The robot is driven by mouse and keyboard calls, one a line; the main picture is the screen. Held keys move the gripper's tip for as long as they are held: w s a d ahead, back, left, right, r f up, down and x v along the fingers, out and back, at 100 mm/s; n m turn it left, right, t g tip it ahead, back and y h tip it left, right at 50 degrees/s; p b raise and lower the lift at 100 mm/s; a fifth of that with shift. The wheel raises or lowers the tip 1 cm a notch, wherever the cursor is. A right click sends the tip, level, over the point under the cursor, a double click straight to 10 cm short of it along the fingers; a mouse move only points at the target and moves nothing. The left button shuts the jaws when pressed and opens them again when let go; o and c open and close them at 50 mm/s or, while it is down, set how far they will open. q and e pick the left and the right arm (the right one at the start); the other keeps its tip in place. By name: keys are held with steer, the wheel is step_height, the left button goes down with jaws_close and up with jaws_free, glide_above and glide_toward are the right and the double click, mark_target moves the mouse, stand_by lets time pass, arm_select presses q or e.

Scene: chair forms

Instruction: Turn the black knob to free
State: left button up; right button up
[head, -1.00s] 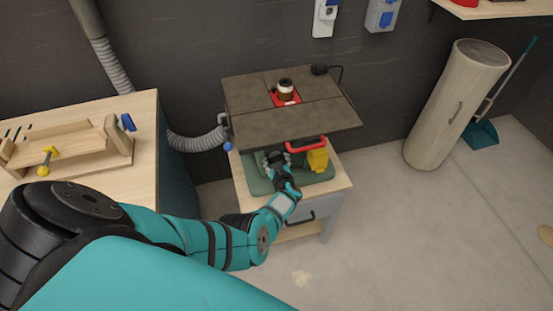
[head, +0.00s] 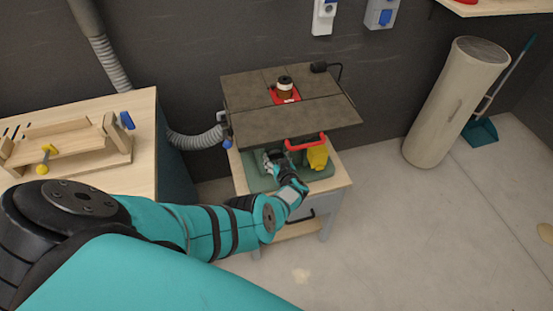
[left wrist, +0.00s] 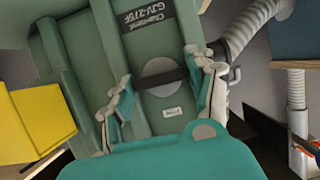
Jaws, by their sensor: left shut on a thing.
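The black knob (left wrist: 158,81) is a dark bar across a grey disc on the green machine body (left wrist: 147,42) in the left wrist view. It lies slightly tilted there, its right end higher. My left gripper (left wrist: 160,92) is shut on the knob, one finger at each end of the bar. In the head view my left gripper (head: 275,162) is under the front edge of the machine's dark table top (head: 285,110), where the knob is hidden. A small white label (left wrist: 173,112) sits below the disc; its text is too small to read. My right gripper is not in view.
A red handle (head: 306,142) and a yellow box (head: 317,157) are right of my gripper. The machine stands on a wooden-topped cabinet (head: 341,180). A workbench (head: 145,140) is at the left, with a grey hose (head: 195,141) between. Open floor lies at the right.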

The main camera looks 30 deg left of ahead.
arm_select(q)
steer(key=o, duration=1.2)
